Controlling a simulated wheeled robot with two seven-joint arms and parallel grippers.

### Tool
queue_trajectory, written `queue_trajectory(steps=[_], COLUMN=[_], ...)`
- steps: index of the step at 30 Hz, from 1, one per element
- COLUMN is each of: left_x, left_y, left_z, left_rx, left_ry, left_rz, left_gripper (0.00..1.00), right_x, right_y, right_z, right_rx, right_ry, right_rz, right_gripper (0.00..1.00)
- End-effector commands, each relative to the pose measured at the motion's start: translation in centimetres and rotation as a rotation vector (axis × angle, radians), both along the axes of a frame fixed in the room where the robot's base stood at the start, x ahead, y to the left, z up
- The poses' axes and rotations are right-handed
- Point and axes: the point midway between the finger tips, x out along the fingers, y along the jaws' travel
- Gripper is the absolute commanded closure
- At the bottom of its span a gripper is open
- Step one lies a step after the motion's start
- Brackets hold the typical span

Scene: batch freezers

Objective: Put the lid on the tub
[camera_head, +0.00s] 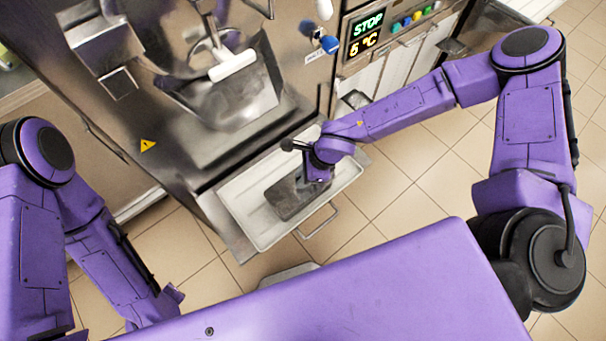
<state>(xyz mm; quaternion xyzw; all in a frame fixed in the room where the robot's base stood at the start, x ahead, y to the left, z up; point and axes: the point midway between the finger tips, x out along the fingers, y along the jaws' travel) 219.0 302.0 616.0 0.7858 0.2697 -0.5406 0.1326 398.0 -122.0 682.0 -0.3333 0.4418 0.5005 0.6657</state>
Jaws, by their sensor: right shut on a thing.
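A dark grey, flat rectangular piece (290,201), which looks like the lid, shows over the shallow metal tray at the machine's front. My right gripper (314,181) reaches down at its right end and is shut on it. The fingertips are small and partly hidden by the wrist. I cannot make out a tub apart from this dark piece, nor tell whether the lid rests on one. My left arm hangs at the lower left; its gripper is not visible.
The pale metal tray (240,203) has a wire handle (318,222) at its front. Above it stands the steel batch freezer (165,110) with a white-handled outlet door (232,64) and a control panel (368,32). Tiled floor (430,185) lies open to the right.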

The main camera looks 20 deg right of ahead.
Motion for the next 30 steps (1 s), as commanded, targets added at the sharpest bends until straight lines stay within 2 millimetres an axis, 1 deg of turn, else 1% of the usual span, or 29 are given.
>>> queue_trajectory(steps=[21, 22, 23, 24, 25, 30], left_x=[0.0, 0.0, 0.0, 0.0, 0.0, 0.0], left_y=[0.0, 0.0, 0.0, 0.0, -0.01, 0.0], left_z=[-0.05, -0.04, -0.04, -0.04, -0.05, -0.04], left_rx=[0.0, 0.0, 0.0, 0.0, 0.0, 0.0], left_ry=[0.0, 0.0, 0.0, 0.0, 0.0, 0.0], left_rz=[0.0, 0.0, 0.0, 0.0, 0.0, 0.0], left_gripper=[0.78, 0.78, 0.78, 0.78, 0.78, 0.78], right_x=[0.0, 0.0, 0.0, 0.0, 0.0, 0.0], right_y=[0.0, 0.0, 0.0, 0.0, 0.0, 0.0], right_z=[-0.16, -0.16, -0.16, -0.16, -0.16, -0.15], right_rx=[0.0, 0.0, 0.0, 0.0, 0.0, 0.0], right_ry=[0.0, 0.0, 0.0, 0.0, 0.0, 0.0], right_rz=[0.0, 0.0, 0.0, 0.0, 0.0, 0.0], right_gripper=[1.0, 0.7, 0.62, 0.5, 0.43, 0.43])
